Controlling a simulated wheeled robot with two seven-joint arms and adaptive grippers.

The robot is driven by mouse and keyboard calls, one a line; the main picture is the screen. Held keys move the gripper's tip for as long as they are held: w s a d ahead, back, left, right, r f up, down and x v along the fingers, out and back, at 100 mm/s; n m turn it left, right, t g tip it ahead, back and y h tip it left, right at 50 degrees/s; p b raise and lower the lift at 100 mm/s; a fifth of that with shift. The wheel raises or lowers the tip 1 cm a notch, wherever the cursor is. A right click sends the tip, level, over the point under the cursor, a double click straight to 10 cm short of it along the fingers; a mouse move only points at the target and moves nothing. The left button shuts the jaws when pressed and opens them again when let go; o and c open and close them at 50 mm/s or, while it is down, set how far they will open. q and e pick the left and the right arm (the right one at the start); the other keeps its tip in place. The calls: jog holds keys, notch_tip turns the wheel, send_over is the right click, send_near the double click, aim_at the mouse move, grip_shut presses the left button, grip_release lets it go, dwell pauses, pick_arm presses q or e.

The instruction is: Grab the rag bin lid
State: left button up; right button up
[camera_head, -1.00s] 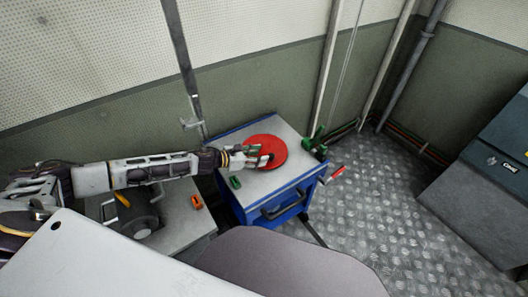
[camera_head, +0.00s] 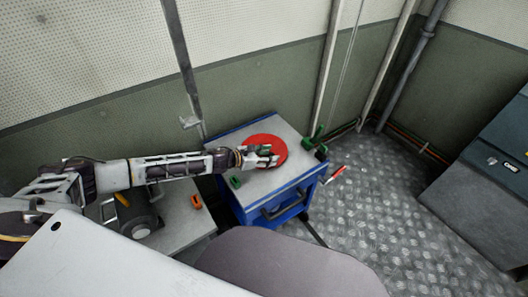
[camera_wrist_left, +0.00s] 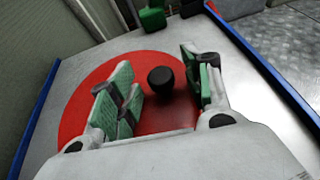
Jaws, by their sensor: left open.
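The rag bin lid (camera_head: 268,143) is a flat red disc lying on the grey top of a blue cart. In the left wrist view the red lid (camera_wrist_left: 84,92) has a black knob (camera_wrist_left: 161,80) at its middle. My left gripper (camera_head: 274,156) is over the lid in the head view. In the left wrist view my left gripper (camera_wrist_left: 160,88) is open, its green-padded fingers on either side of the knob with gaps showing. I cannot tell how far above the lid the fingertips are. My right gripper is not in view.
The blue cart (camera_head: 287,208) has a grey top. A small green object (camera_head: 235,181) lies near the gripper, and green items (camera_head: 315,138) sit at the right corner. An orange object (camera_head: 197,201) lies on a lower grey surface at left. The wall is behind.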

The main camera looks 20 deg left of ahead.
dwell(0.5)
pick_arm(q)
grip_shut()
